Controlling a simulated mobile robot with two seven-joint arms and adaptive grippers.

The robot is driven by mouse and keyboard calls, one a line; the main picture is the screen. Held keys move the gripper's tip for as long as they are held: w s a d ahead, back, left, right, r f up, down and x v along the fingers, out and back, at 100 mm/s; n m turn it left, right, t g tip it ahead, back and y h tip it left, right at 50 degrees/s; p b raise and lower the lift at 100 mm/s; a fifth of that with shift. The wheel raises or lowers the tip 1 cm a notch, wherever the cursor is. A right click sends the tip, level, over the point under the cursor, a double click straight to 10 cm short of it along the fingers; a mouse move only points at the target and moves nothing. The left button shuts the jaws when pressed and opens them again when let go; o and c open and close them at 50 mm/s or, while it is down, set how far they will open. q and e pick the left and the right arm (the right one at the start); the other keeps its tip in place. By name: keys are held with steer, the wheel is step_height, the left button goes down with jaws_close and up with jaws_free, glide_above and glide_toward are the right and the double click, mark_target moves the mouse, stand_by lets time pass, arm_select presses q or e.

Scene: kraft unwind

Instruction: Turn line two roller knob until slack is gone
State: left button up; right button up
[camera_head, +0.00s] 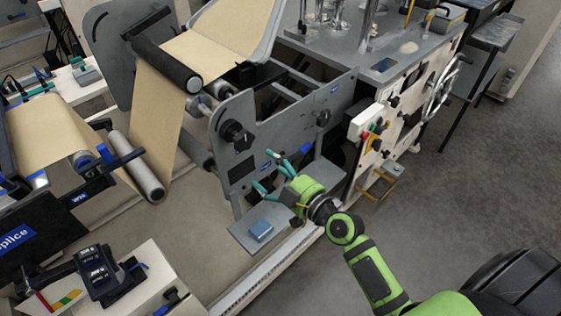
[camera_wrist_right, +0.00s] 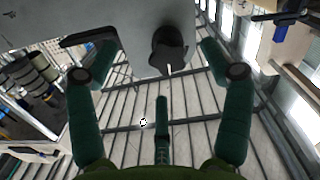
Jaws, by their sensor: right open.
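Two dark knobs sit on the grey side plate of the machine in the head view: a larger left knob (camera_head: 236,136) and a smaller right knob (camera_head: 323,118). My right gripper (camera_head: 264,170) is open in front of the plate, below and between them. In the right wrist view, a black lobed knob (camera_wrist_right: 170,51) with a pale mark lies ahead between the spread teal fingers, apparently untouched. I cannot tell which knob this is. The kraft web (camera_head: 163,115) runs down from the upper roller (camera_head: 160,62) to a lower grey roller (camera_head: 136,166). My left gripper is out of view.
A control box with coloured buttons (camera_head: 371,121) and a handwheel (camera_head: 440,88) stand to the right. Open floor (camera_head: 470,190) lies at right.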

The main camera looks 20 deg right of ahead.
mark_target(246, 142)
steer(key=shift+n+t+y, duration=0.3)
steer(key=shift+t, duration=0.1)
steer(key=w+a+r, duration=0.1)
steer(key=w, duration=0.1)
steer(key=w+a+r, duration=0.1)
steer(key=w, duration=0.2)
steer(key=w+a+r, duration=0.1)
steer(key=w, duration=0.1)
steer(key=shift+w+a+r, duration=0.1)
steer(key=shift+w+r, duration=0.05)
steer(key=shift+w, duration=0.25)
steer(key=shift+w+a, duration=0.25)
steer(key=shift+w, duration=0.45)
